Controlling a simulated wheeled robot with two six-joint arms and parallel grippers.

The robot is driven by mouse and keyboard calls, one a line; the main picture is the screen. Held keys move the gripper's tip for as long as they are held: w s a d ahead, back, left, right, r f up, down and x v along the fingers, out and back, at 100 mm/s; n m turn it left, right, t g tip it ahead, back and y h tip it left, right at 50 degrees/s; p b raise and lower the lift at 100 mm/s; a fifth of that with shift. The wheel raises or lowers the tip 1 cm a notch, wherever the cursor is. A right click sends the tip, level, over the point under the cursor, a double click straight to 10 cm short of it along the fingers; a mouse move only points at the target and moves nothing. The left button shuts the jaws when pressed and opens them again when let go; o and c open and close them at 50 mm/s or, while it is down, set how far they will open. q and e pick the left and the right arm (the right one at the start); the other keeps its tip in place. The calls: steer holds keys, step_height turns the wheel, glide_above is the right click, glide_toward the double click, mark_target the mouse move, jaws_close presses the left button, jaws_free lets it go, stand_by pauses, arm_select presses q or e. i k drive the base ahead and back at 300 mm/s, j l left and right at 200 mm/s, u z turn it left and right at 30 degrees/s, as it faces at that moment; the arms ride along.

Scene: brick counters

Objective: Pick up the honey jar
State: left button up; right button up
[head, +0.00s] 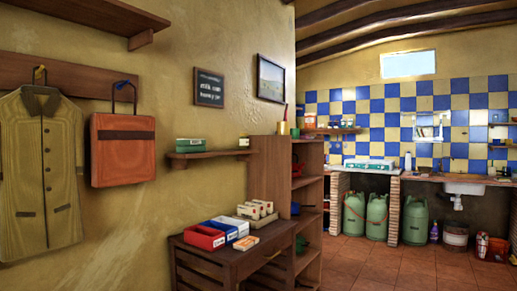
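I cannot make out a honey jar for certain in the head view. A small dark sign (209,88) on the wall carries a few lines of white writing, too small to read surely. Neither of my grippers shows in this view. Small items on the far counter and shelves are too small to identify.
A wooden cabinet (196,262) with small boxes stands by the left wall, beside a shelf unit (268,166). A coat (40,170) and red bag (122,150) hang left. Green gas bottles (377,216) stand under the far counter by a sink (464,187). Tiled floor (400,268) is open.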

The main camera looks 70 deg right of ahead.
mark_target(244, 140)
steer(key=z, duration=2.1)
